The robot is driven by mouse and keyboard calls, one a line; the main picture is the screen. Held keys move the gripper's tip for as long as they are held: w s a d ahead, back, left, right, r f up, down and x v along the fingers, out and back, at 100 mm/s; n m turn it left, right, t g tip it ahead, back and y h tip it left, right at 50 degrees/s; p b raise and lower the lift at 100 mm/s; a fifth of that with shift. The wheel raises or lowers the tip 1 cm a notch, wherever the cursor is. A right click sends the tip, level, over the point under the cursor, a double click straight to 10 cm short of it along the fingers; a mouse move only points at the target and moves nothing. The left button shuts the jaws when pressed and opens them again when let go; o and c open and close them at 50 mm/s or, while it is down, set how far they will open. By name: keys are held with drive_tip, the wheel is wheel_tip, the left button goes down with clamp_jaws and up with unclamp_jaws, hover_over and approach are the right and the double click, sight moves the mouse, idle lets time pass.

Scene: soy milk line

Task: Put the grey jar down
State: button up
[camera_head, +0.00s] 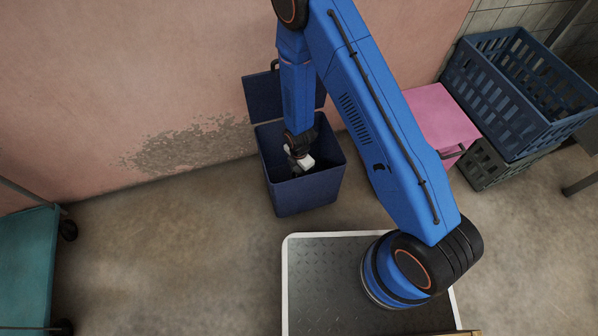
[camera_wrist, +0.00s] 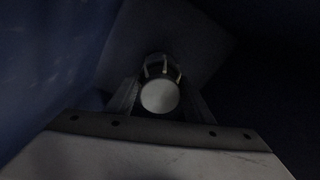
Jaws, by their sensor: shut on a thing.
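My gripper (camera_wrist: 158,98) is inside the open dark blue box (camera_head: 306,190), reaching down from above. In the wrist view it is shut on the grey jar (camera_wrist: 160,97), whose round pale end faces the camera between the two fingers. The jar is above or at the box's dark floor (camera_wrist: 190,40); the picture is too dark to tell whether it touches. In the head view the jar is not clearly seen, hidden by my wrist and the box's walls.
The box's lid (camera_head: 262,95) stands open against the pink wall. A pink box (camera_head: 440,115) and stacked blue and dark crates (camera_head: 500,90) stand to the right. A teal cart (camera_head: 25,265) is at the far left. The floor left of the box is clear.

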drive_tip(key=shift+f, duration=0.6)
drive_tip(key=o, duration=1.3)
drive_tip(key=shift+r, duration=0.15)
wheel_tip(320, 180, up, 13)
